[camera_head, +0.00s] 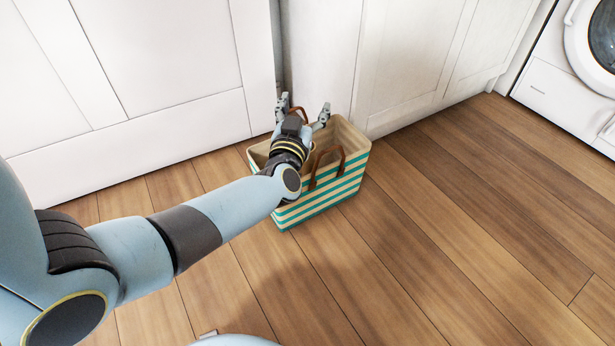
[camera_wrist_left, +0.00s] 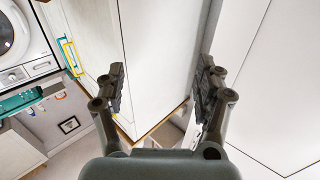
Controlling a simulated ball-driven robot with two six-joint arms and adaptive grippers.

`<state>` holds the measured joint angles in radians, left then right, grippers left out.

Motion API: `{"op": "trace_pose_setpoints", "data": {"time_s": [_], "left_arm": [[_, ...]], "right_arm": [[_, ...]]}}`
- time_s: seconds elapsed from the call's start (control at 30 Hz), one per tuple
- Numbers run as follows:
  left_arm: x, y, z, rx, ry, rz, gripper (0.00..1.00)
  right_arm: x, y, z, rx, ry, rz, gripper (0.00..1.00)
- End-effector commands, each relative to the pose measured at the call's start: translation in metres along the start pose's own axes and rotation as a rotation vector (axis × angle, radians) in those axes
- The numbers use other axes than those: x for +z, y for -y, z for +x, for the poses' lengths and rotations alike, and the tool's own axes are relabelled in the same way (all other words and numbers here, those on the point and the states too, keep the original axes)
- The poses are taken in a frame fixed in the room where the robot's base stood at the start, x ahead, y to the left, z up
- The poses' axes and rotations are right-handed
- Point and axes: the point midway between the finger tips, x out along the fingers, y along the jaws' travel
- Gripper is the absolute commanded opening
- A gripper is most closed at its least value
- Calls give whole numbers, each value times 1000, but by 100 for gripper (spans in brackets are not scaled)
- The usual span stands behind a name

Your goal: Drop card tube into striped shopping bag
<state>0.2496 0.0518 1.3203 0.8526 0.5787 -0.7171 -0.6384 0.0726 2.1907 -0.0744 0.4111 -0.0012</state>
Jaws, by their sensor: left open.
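The striped shopping bag (camera_head: 322,200), cream with teal stripes and brown handles, stands upright on the floor against the white panels in the head view. My left gripper (camera_head: 304,102) is above the bag's opening, near its far left side. Its two fingers are spread apart. In the left wrist view the fingers (camera_wrist_left: 161,75) are also apart with nothing between them. I see no card tube in either view; most of the bag's inside is hidden by my left wrist and the bag's walls. My right gripper is not in view.
White cupboard panels (camera_head: 170,60) rise close behind the bag. A white front-loading machine (camera_head: 575,85) stands at the upper right, and a machine also shows in the left wrist view (camera_wrist_left: 42,66). The wooden floor (camera_head: 440,230) right of the bag is clear.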

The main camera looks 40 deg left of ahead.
Motion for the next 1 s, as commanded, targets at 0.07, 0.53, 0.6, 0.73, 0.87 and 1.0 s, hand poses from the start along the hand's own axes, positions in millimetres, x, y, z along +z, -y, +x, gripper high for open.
{"op": "trace_pose_setpoints", "data": {"time_s": [0.07, 0.53, 0.6, 0.73, 0.87, 1.0], "left_arm": [[1, 0, -17, -1, 3, -1, 71], [0, 0, -101, -1, 1, -1, 71], [0, 0, -104, -1, 1, -1, 71], [0, 0, -106, -1, 0, 0, 71], [0, 0, -106, -1, 0, 0, 71], [0, 0, -106, -1, 0, 0, 71]], "right_arm": [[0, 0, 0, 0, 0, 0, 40], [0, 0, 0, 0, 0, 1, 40], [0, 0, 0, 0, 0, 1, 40], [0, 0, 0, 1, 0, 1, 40], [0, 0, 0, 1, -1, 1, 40], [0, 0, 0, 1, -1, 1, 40]]}}
